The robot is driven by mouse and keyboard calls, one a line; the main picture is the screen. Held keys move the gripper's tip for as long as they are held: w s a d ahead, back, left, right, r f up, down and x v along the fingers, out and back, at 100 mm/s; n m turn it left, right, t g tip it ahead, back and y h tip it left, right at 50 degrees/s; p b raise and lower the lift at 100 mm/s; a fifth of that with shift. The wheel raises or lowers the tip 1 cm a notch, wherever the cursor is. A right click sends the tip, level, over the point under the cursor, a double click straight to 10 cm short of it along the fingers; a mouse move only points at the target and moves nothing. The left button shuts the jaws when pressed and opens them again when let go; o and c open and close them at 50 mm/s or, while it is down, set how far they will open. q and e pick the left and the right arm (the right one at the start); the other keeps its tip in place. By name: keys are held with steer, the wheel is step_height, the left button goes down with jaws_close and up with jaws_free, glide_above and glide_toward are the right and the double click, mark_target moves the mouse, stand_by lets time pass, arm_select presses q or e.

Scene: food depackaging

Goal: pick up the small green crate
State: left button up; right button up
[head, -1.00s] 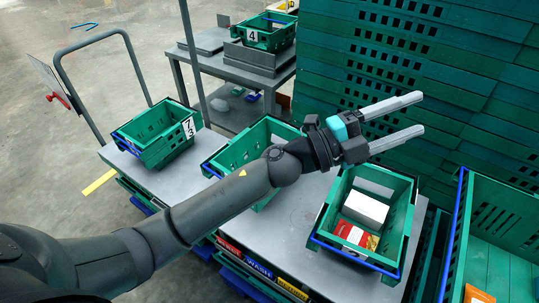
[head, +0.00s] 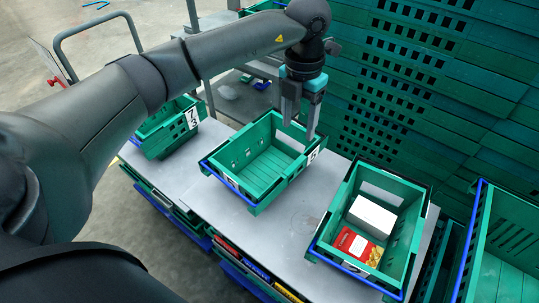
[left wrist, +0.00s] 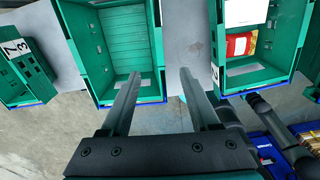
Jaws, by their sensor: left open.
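Three small green crates stand in a row on a grey table. The middle crate (head: 262,172) is empty, with a blue front edge; it also shows in the left wrist view (left wrist: 125,45). The left crate (head: 160,137) carries a "7 3" label and is partly behind my left arm. The right crate (head: 345,205) holds a white box (head: 371,216) and a red-and-yellow packet (head: 355,246). My left gripper (head: 299,130) points down at the far right side of the middle crate, open and empty. Whether it touches the rim cannot be told. My right gripper is not in view.
The grey table (head: 302,225) is bare between the middle and right crates. A wall of stacked green crates (head: 400,80) rises close behind. A larger green crate (head: 495,250) stands at the right edge. A trolley handle (head: 95,22) is at the far left.

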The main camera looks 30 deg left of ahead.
arm_select(q)
steer(key=b, duration=0.2)
glide_above(293, 165)
step_height(293, 165, down, 9)
steer(key=shift+r, duration=0.1)
steer(key=shift+f, duration=1.1)
step_height(293, 165, down, 4)
steer(key=shift+s+r+b, duration=0.1)
steer(key=shift+r+b, duration=0.05)
steer(key=shift+b, duration=0.3)
steer(key=shift+f, duration=0.25)
jaws_close()
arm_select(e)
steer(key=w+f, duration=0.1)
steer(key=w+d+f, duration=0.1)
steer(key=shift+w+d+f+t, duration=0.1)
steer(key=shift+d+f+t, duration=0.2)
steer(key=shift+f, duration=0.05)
